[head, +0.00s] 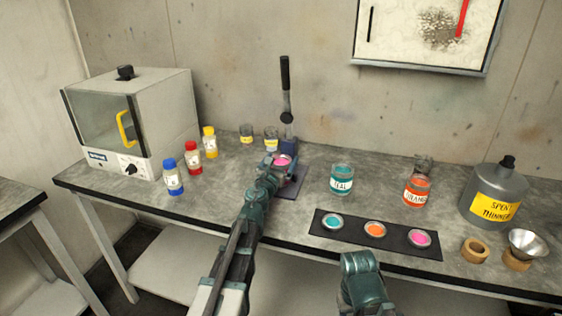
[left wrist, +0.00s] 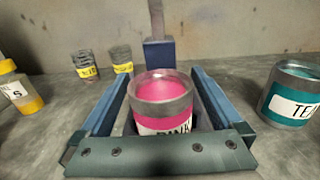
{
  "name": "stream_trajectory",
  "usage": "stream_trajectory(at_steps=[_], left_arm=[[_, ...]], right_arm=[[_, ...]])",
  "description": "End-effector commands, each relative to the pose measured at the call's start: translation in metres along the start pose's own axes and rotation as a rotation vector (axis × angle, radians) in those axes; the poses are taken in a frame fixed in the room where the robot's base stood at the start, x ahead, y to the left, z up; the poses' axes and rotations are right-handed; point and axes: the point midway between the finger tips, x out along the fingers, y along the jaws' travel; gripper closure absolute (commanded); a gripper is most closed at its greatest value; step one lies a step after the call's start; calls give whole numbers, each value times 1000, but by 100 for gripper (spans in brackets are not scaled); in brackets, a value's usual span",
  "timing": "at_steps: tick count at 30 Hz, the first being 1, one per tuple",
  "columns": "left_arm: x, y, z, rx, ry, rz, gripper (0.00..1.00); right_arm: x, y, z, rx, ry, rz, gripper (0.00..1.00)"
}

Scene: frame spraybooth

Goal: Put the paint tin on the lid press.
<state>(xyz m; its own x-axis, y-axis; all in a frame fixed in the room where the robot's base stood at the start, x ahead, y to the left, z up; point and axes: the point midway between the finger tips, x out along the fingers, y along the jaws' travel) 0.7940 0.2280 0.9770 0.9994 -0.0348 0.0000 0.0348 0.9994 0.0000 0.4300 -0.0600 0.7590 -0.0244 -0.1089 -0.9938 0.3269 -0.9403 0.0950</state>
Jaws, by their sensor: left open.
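The pink paint tin (head: 283,161), labelled PINK, also shows upright in the left wrist view (left wrist: 165,105). The lid press (head: 286,100) has a dark upright lever and a blue block, with a flat base plate (head: 294,186) on the bench. The tin stands at the press, just in front of its blue block (left wrist: 159,54). Its underside is hidden by my gripper. My left gripper (head: 277,165) is open, its two blue fingers on either side of the tin with small gaps visible. A teal part of my right arm (head: 364,282) shows at the bottom; its jaws are not clear.
A teal jar (head: 342,180) and an orange jar (head: 417,191) stand to the right. A dark strip (head: 353,232) holds three lids in front. Several small bottles, a booth (head: 135,120) and two small jars are left and behind. A thinner can (head: 492,195) stands far right.

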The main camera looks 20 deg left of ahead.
Motion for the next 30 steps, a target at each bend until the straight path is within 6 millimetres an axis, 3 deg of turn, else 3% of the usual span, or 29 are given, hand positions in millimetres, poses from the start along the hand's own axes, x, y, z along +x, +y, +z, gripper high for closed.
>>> stream_trajectory(at_steps=[8,21,30], left_arm=[[-32,0,2,0,0,0,0],[-115,0,2,0,0,0,0],[-120,0,2,0,0,0,0]], right_arm=[[-2,0,0,0,0,0,50],[-2,0,0,0,0,0,50],[-2,0,0,0,0,0,50]])
